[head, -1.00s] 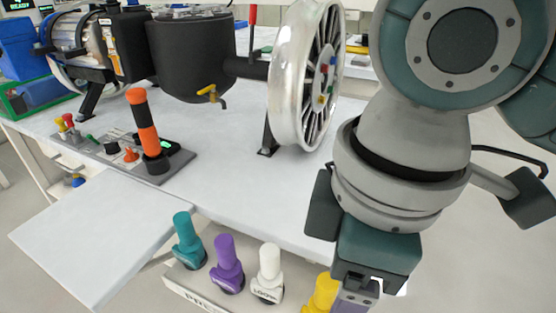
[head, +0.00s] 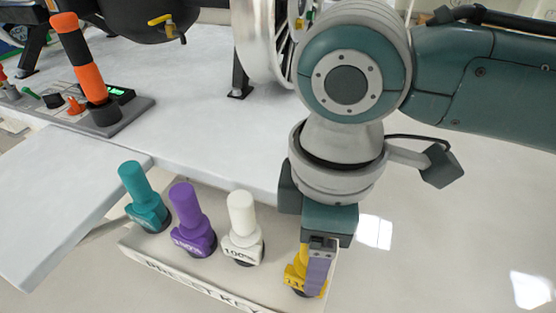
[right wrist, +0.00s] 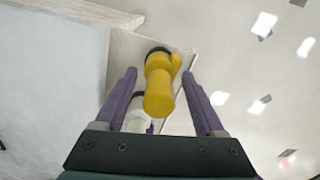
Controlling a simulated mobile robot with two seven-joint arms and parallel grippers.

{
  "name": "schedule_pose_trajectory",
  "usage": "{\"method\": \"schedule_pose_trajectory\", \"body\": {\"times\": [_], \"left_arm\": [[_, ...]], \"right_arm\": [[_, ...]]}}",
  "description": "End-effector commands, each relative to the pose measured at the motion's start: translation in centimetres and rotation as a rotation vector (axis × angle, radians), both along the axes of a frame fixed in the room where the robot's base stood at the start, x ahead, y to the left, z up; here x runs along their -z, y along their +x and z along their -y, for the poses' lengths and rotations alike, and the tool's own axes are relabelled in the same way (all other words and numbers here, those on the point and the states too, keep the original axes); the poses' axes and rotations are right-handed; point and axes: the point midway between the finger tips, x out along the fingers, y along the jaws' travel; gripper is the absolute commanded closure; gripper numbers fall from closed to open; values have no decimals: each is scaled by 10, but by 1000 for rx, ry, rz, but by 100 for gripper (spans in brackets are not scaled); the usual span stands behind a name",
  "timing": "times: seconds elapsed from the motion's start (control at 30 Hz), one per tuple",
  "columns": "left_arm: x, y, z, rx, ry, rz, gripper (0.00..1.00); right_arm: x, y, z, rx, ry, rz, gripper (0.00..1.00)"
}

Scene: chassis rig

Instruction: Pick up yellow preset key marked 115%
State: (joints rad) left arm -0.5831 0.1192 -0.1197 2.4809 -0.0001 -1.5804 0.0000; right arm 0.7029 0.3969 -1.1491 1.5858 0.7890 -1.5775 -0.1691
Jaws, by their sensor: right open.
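The yellow preset key (head: 293,277) stands at the right end of the key tray, partly hidden behind my right gripper (head: 316,272) in the head view. Part of a marking shows on its base, but it is too covered to read in full. In the right wrist view the yellow key (right wrist: 159,88) stands between the two purple fingers of my right gripper (right wrist: 164,80), which are apart with gaps on both sides. My left gripper is not in view.
A white key (head: 242,228), a purple key (head: 190,220) and a teal key (head: 142,198) stand left in the same tray (head: 190,285). The white table (head: 190,90) lies behind, with an orange-and-black lever (head: 82,62) and a wheel (head: 262,45).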

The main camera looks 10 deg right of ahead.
Motion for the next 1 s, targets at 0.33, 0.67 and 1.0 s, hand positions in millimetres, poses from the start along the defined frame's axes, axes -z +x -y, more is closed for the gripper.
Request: {"method": "schedule_pose_trajectory", "body": {"times": [0.33,0.67,1.0], "left_arm": [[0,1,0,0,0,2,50],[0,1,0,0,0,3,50],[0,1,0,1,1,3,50]], "right_arm": [[2,0,0,0,1,0,39],[2,0,0,1,1,0,76],[2,0,0,1,1,0,100]]}}
